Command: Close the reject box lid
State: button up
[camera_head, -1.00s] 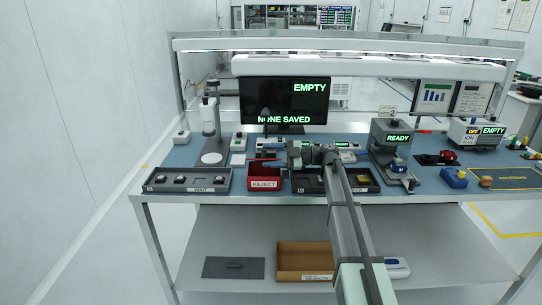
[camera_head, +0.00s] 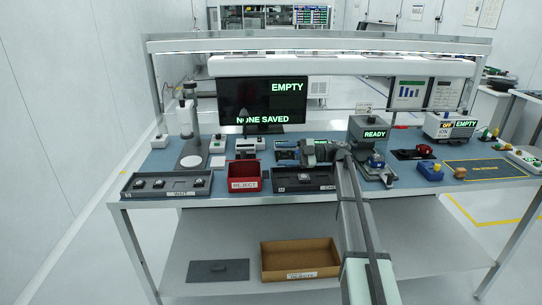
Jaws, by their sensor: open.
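A red open-topped bin (camera_head: 244,178) labelled REJECT stands on the blue bench top. An open brown box (camera_head: 300,272) with a label that seems to read REJECTS stands on the lower shelf, its inside showing. A flat dark grey panel with a small handle (camera_head: 217,271), which looks like a lid, lies on the shelf to the left of the brown box, apart from it. My gripper (camera_head: 284,152) is open, pointing left above the bench, right of the red bin and behind the dark tray. It is well above and apart from the panel and brown box.
Dark part trays (camera_head: 143,192) and (camera_head: 283,184) line the bench's front edge. A microscope-like stand (camera_head: 191,140), a monitor (camera_head: 262,92) and a tester showing READY (camera_head: 371,140) stand behind. My arm crosses the bench front. The shelf (camera_head: 215,245) has free room around the panel.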

jog(key=shift+d, duration=0.95)
jog(key=shift+c, duration=0.3)
